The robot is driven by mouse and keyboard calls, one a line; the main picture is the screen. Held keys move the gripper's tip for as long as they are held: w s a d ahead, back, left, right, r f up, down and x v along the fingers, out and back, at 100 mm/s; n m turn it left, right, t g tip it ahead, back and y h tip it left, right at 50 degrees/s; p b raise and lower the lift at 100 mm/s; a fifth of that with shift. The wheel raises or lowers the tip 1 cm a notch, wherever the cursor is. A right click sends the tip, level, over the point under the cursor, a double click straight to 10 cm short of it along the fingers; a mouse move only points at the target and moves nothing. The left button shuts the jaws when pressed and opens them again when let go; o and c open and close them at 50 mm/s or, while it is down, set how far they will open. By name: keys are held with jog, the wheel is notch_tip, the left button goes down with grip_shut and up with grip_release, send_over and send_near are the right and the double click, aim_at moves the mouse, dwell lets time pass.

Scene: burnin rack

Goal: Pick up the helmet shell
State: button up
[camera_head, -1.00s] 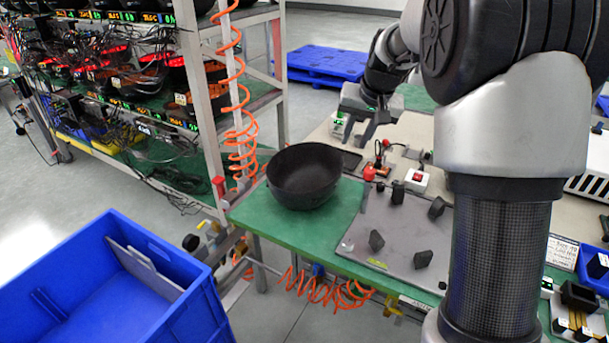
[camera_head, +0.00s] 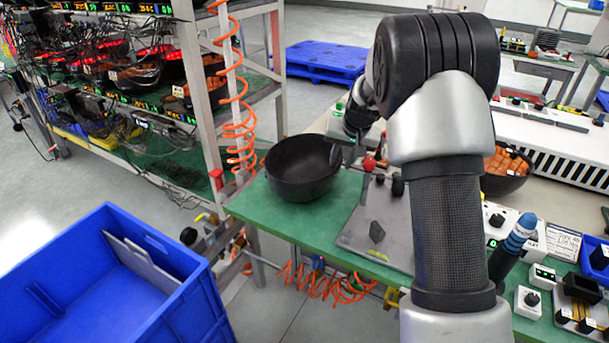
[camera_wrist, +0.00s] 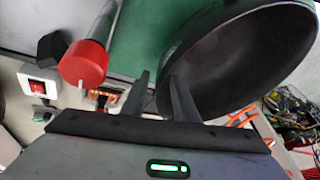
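The helmet shell is a black, bowl-shaped thing (camera_head: 300,172), open side up on the green-topped bench (camera_head: 245,208). It also fills the upper right of the wrist view (camera_wrist: 240,60). My gripper (camera_head: 343,153) is at the shell's right rim in the head view, fingers pointing down toward it. In the wrist view my gripper (camera_wrist: 160,95) has its two fingers apart. One finger shows outside the rim and the other overlaps the shell's inside, with the rim seen between them. I cannot tell whether either finger touches the wall.
A red-capped cylinder (camera_wrist: 83,63) and a white box with a red switch (camera_wrist: 38,84) are close beside my gripper. A grey plate with black blocks (camera_head: 375,225) lies right of the shell. A blue crate (camera_head: 190,262) stands front left. An orange coiled hose (camera_head: 238,130) hangs behind.

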jog(key=shift+w+f, duration=0.3)
jog(key=shift+f, duration=0.25)
grip_shut()
jog(key=shift+r, duration=0.2)
